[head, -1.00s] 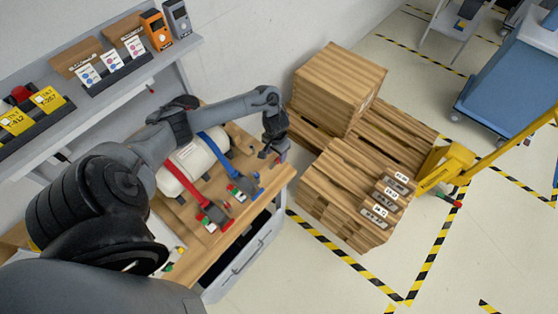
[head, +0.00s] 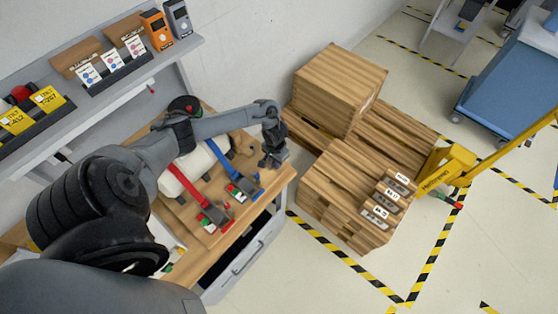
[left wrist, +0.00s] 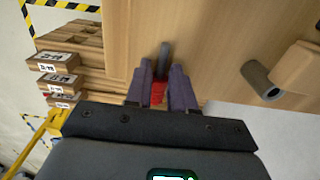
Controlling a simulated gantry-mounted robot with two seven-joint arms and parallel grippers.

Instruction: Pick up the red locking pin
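The red locking pin (left wrist: 158,94) shows in the left wrist view as a red part with a grey shaft reaching past the fingertips. It lies between the two fingers of my left gripper (left wrist: 162,80), over the wooden bench top. The fingers are close on both sides of the red part. I cannot tell whether they press on it. In the head view my left gripper (head: 274,160) is low at the bench's right end and hides the pin. My right gripper is not in view.
A pale cylinder under a red strap and a blue strap (head: 224,144) lies on the bench (head: 213,240), left of the gripper. Stacked wooden pallets (head: 345,200) stand on the floor to the right. A grey tube end (left wrist: 262,82) is right of the fingers.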

